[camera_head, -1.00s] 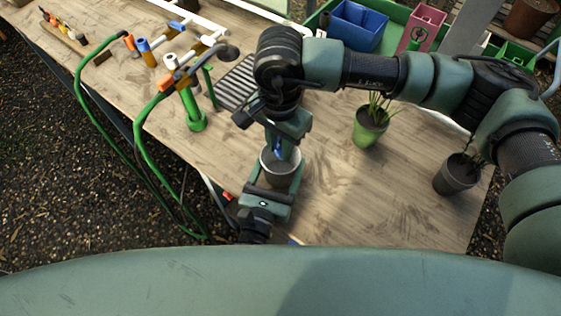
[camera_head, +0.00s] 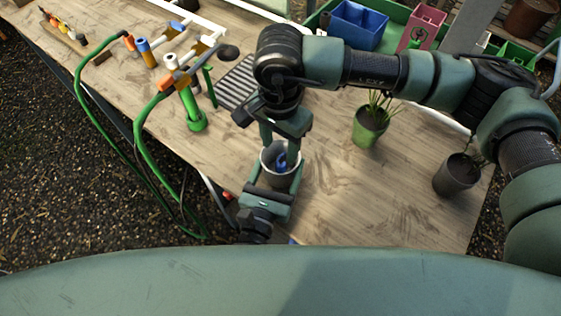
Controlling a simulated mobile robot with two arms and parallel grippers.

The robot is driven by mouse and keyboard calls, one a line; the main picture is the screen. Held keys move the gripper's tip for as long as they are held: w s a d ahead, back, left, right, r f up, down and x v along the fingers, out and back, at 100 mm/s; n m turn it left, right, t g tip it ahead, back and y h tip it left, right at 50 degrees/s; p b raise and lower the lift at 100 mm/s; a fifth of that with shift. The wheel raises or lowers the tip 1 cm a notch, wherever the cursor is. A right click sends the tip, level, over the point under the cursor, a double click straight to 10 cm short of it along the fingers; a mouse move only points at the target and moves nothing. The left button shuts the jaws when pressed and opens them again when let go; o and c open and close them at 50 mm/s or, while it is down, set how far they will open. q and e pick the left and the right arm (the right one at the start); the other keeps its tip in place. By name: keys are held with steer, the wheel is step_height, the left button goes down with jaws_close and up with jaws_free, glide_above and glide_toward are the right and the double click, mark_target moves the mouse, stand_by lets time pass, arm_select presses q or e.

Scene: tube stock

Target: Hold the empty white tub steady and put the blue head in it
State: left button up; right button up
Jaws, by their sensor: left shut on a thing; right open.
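The white tub (camera_head: 269,167) stands upright near the front edge of the wooden table. The small blue head (camera_head: 282,161) is inside the tub, seen through its open top. My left gripper (camera_head: 273,187) is at the tub's near side and is shut on it; its fingertips are partly hidden. My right gripper (camera_head: 280,142) is above the tub, pointing down, with its fingers open on either side and nothing between them. The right gripper's fingers partly cover the far rim of the tub.
A green pot with a plant (camera_head: 369,127) and a dark pot (camera_head: 457,174) stand to the right. A green post (camera_head: 192,112), pipes and a green hose (camera_head: 140,135) are at left. A blue bin (camera_head: 357,27) is at the back. The table's front right is clear.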

step_height(320, 180, up, 11)
stand_by(0.3)
arm_select(q)
steer(key=o, duration=1.5)
steer(key=shift+c, duration=0.2)
steer(key=v, duration=1.2)
